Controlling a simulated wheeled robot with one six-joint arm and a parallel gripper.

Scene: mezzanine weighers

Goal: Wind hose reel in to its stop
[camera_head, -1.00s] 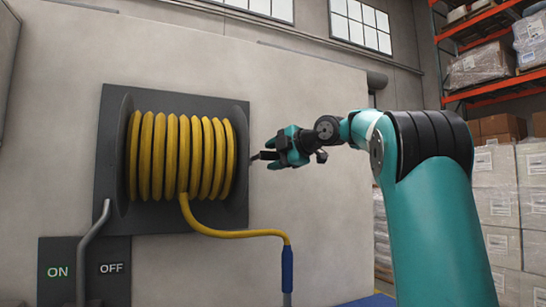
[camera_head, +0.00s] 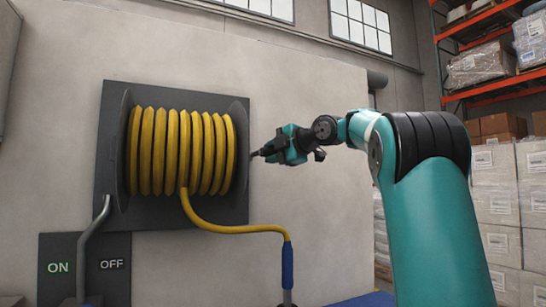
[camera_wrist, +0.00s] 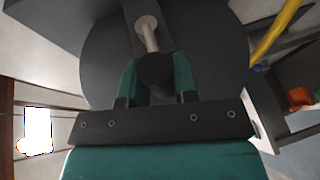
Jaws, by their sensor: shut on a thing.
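The hose reel (camera_head: 241,160) is mounted on a dark plate on the wall, with yellow hose (camera_head: 158,152) wound in several turns between its two dark flanges. A free length of hose (camera_head: 240,229) hangs from the drum and ends in a blue nozzle (camera_head: 287,265). My gripper (camera_head: 262,153) is at the right side of the reel. In the wrist view, my gripper (camera_wrist: 155,85) is shut on the dark knob of the crank handle (camera_wrist: 155,70), whose pale stem (camera_wrist: 148,33) runs to the dark round flange behind it. The fingers partly hide the knob.
A panel marked ON and OFF (camera_head: 112,282) sits below left of the reel, with a grey bent pipe (camera_head: 90,240) in front. Shelving with boxes (camera_head: 495,205) stands at the right. The wall right of the reel is bare.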

